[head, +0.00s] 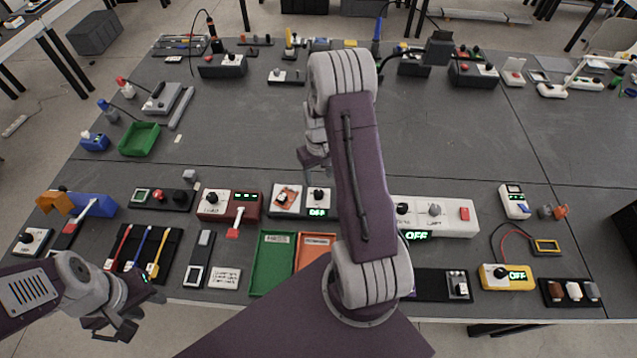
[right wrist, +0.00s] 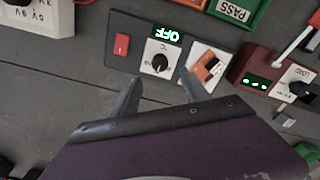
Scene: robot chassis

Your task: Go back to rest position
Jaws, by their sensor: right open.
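My right arm reaches across the middle of the head view, and its gripper (head: 313,155) is partly hidden behind the arm. In the right wrist view the two fingers of this gripper (right wrist: 159,92) stand apart with nothing between them. They are over the table near a dark panel with a knob and OFF display (right wrist: 160,58), which also shows in the head view (head: 318,198). My left gripper (head: 115,322) is low at the left of the head view, near the table's front edge. Its finger gap is not clear, and I see nothing held.
The front row holds a red box (head: 229,206), a green tray (head: 271,263), an orange-brown tray (head: 315,250), a white OFF unit (head: 436,216) and a yellow meter (head: 507,277). A green bin (head: 139,139) stands at left. The table's middle is mostly clear.

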